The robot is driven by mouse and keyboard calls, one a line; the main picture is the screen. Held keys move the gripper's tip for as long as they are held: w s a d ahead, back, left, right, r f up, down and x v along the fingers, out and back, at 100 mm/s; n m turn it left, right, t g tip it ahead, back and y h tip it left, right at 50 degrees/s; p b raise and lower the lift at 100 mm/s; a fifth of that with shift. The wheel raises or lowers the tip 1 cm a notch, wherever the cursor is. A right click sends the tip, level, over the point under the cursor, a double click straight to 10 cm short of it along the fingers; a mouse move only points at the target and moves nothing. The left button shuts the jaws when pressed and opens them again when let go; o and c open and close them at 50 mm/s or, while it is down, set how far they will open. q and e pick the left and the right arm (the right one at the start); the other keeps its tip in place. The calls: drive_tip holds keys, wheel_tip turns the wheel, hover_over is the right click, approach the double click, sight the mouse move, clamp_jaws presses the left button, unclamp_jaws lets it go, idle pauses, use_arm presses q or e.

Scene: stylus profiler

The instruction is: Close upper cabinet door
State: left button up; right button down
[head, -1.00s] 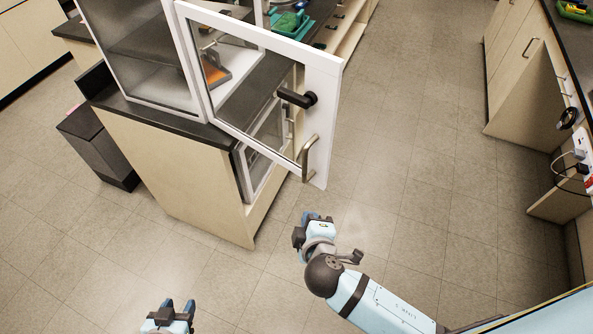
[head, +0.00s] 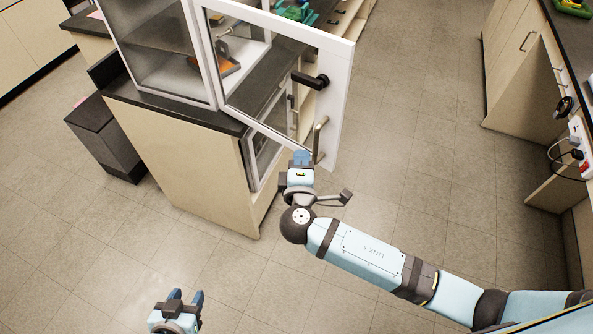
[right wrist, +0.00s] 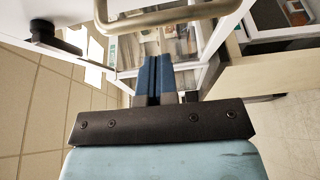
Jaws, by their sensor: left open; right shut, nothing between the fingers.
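The upper cabinet door (head: 338,95) is a white frame with a glass pane, swung open from the cabinet on the counter. It carries a black lever (head: 313,80) and a metal pull handle (head: 320,138). My right gripper (head: 301,157) is shut and empty, close to the lower edge of the door, left of the pull handle. In the right wrist view its blue fingers (right wrist: 153,75) are together, with the handle bar (right wrist: 165,16) crossing beyond them; I cannot tell whether they touch. My left gripper (head: 186,297) is open and empty at the bottom, away from the cabinet.
The lower cabinet (head: 185,155) with a dark countertop (head: 165,110) stands under the glass cabinet. A grey bin (head: 105,135) is at its left. A bench (head: 577,85) runs along the right. The floor between is clear.

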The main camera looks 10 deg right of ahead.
drive_tip(key=shift+w+d+p, duration=0.15)
drive_tip(key=shift+w+d, duration=0.15)
drive_tip(key=shift+d, duration=0.3)
drive_tip(key=shift+w+d+p, duration=0.15)
drive_tip(key=shift+w+d, duration=0.15)
drive_tip(key=shift+d, duration=0.25)
